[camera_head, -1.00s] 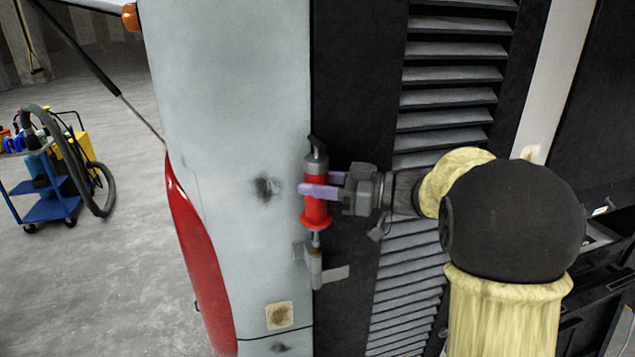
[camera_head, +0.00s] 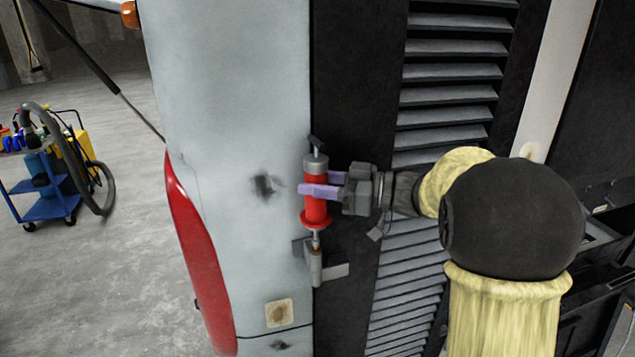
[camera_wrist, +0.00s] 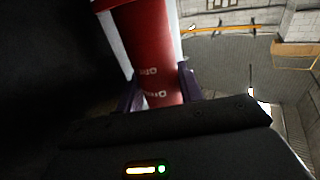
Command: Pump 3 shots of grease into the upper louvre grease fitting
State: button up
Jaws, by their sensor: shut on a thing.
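A red grease gun (camera_head: 316,208) with a grey top and dark handle stands upright against the coach's side in the head view. My gripper (camera_head: 321,191), with purple fingers, is shut around its red barrel. The barrel also fills the upper middle of the wrist view (camera_wrist: 152,55), between the two fingers. The gun's thin lower end points down at a small grey metal fitting on a bracket (camera_head: 316,268). The tip appears to meet the fitting, but I cannot tell whether it is seated.
Grey louvre slats (camera_head: 446,95) lie right of the dark panel (camera_head: 352,100). A pale body panel with a red lamp (camera_head: 200,255) is on the left. A blue cart (camera_head: 48,208) with a hose stands on the open floor at far left.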

aim_at(318, 156)
jog(key=shift+f+b, duration=0.4)
jog(key=shift+f, duration=0.3)
dwell(0.6)
jog(key=shift+r+p, duration=0.85)
jog(key=shift+r, duration=0.15)
dwell(0.4)
jog(key=shift+r+p, duration=2.15)
jog(key=shift+r, duration=0.4)
jog(key=shift+s, duration=0.15)
jog(key=s+d+b, duration=0.2)
jog(key=s, duration=0.5)
jog(key=shift+s, duration=0.25)
jog(key=shift+d, duration=0.1)
